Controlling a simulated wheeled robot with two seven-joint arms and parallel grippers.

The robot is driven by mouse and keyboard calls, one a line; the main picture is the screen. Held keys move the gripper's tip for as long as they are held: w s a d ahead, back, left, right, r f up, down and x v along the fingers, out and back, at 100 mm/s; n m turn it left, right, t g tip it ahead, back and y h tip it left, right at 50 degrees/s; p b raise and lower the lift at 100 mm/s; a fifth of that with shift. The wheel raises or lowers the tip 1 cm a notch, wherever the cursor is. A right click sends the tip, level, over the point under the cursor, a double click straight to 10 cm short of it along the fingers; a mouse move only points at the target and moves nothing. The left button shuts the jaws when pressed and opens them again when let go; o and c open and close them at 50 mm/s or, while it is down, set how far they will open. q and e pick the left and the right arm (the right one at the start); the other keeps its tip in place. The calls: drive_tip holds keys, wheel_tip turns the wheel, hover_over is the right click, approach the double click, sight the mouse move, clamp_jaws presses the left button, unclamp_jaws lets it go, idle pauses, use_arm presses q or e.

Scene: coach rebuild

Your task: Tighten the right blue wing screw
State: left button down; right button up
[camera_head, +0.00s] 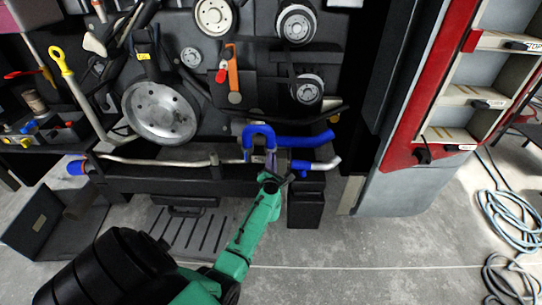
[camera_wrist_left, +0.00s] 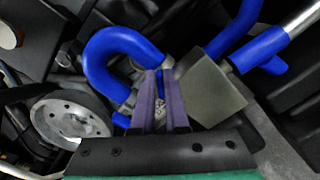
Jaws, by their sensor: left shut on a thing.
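My left gripper (camera_head: 270,160) reaches up to the blue hoses and pipes at the lower engine front. In the left wrist view its two purple fingers (camera_wrist_left: 161,82) are close together, shut on a small blue part at their tips, which I take as the right blue wing screw (camera_wrist_left: 167,73); the fingers hide most of it. Another small blue piece (camera_wrist_left: 122,119) shows left of the fingers, partly covered. A bent blue hose (camera_head: 259,130) arches beside the gripper, and a straighter blue hose (camera_head: 305,140) runs right. My right gripper is not in view.
A grey block (camera_wrist_left: 212,90) stands close right of the fingers. A large metal pulley (camera_head: 160,110) is on the engine to the left. A black bin (camera_head: 305,208) stands below right of the gripper. A red-edged shelf (camera_head: 412,125) is at the right; coiled hoses (camera_head: 510,220) lie on the floor.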

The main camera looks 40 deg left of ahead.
use_arm(q)
drive_tip(key=shift+a+f+m+p, duration=0.15)
drive_tip(key=shift+m+p, duration=0.6)
drive_tip(key=shift+m, duration=3.4)
drive_tip(key=shift+a+f+m+p, duration=0.15)
drive_tip(key=shift+m+p, duration=0.55)
drive_tip(key=shift+m, duration=3.5)
drive_tip(key=shift+f+m+p, duration=0.25)
drive_tip(key=shift+m+p, duration=0.5)
drive_tip(key=shift+m, duration=3.4)
drive_tip(key=shift+r, duration=0.1)
drive_tip(key=c, duration=1)
unclamp_jaws()
drive_tip(key=shift+o, duration=0.2)
drive_tip(key=shift+f, duration=0.2)
drive_tip(key=shift+s, duration=0.1)
